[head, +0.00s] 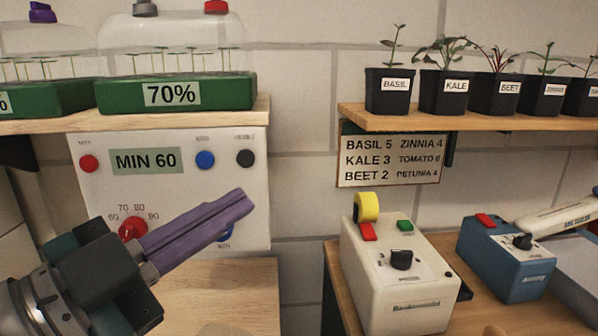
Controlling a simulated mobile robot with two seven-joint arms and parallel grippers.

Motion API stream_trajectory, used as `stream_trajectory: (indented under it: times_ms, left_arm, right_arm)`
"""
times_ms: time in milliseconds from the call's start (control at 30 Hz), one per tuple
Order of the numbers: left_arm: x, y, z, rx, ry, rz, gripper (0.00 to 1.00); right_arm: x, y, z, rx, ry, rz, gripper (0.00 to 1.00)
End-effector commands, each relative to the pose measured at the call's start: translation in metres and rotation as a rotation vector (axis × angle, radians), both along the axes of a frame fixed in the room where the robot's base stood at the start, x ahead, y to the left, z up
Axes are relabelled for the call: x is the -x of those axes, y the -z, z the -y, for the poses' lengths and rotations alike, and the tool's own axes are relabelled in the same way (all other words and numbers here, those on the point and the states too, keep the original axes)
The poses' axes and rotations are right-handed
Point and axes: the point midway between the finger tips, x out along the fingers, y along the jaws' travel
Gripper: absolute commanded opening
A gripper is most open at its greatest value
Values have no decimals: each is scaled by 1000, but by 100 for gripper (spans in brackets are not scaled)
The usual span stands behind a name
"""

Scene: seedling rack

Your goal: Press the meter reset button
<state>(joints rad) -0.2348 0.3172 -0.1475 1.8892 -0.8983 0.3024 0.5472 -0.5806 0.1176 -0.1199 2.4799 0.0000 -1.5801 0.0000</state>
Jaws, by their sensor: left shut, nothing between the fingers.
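My left gripper (246,201) has purple fingers that are shut and empty. It reaches from the lower left across the front of a white wall panel (255,185). A red dial (132,229) marked 60 to 90 is partly behind the gripper. A lower blue button (226,234) is mostly hidden by the fingers. The button labels are too small to read, so I cannot tell which is the reset. My right gripper is not in view.
A white box (390,303) with red and green buttons and a blue box (498,270) stand on the right bench (485,318). Potted seedlings (443,93) line a shelf (470,122) above. Green trays (215,90) sit over the panel. The lower left bench (245,290) is mostly bare.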

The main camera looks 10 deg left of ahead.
Motion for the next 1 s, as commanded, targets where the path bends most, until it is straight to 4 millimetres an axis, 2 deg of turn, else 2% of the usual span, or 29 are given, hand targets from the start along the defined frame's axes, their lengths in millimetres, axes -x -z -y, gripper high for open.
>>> stream_trajectory:
  times_ms: [233, 367, 800, 1000]
  left_arm:
    - [-1, -1, -1, 0, -2, 0, 0]
    - [-9, 0, -3, -1, -2, 2, 0]
    - [-66, 0, -19, -1, -3, 2, 0]
    - [-81, 0, -23, 0, -2, 0, 0]
  right_arm:
    - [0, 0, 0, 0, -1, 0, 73]
    - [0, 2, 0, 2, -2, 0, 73]
    - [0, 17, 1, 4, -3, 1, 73]
    - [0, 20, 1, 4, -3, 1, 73]
